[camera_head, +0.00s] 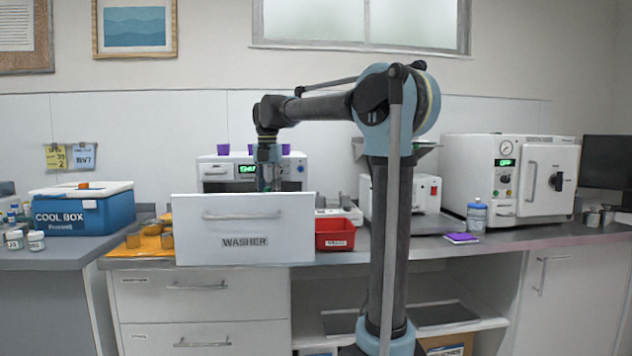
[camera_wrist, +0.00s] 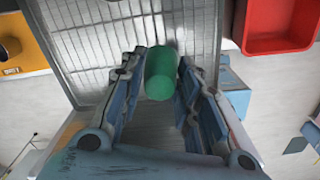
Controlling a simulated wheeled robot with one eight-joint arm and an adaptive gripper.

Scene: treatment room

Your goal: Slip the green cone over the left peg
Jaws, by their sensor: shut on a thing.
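My gripper (camera_head: 267,180) hangs behind the white drawer front marked WASHER (camera_head: 290,215), and the drawer front hides its lower end. In the wrist view my gripper (camera_wrist: 164,62) is shut on the green cone (camera_wrist: 161,76), which sits between the two fingers. A grey wire rack (camera_wrist: 95,45) lies below and beyond the cone in the wrist view. I cannot make out the left peg in either view. The cone and the inside of the drawer are hidden in the head view.
A red bin (camera_head: 335,234) stands right of the drawer and shows in the wrist view (camera_wrist: 281,45). An orange tray (camera_head: 140,249) with cups lies to the left. The blue cool box (camera_head: 82,212) is further left. Purple cups (camera_head: 223,150) stand on the machine behind.

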